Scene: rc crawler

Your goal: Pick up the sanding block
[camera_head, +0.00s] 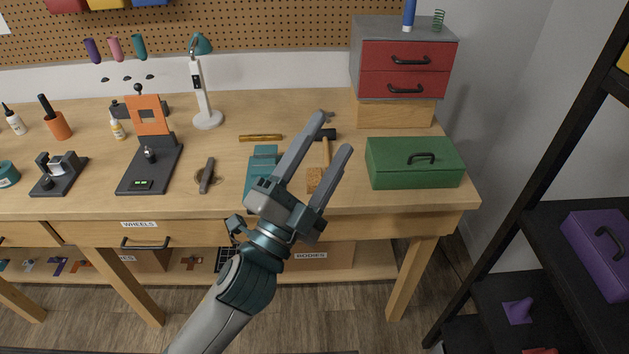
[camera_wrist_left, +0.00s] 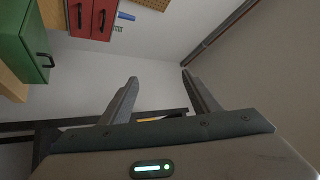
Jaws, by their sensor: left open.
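A small tan, cork-like block (camera_head: 313,181), which looks like the sanding block, lies near the front of the wooden workbench. It shows between the fingers of my left gripper in the head view, partly behind the gripper. My left gripper (camera_head: 334,133) is open and empty, raised in front of the bench, its fingers pointing up and right. In the left wrist view the open fingers (camera_wrist_left: 158,80) have nothing between them, and the block does not show. My right gripper is not in view.
A green toolbox (camera_head: 415,165) stands right of the block, and a hammer (camera_head: 325,137) lies behind it. A red drawer cabinet (camera_head: 408,55) stands at the back. A dark shelf (camera_head: 560,240) is at the right.

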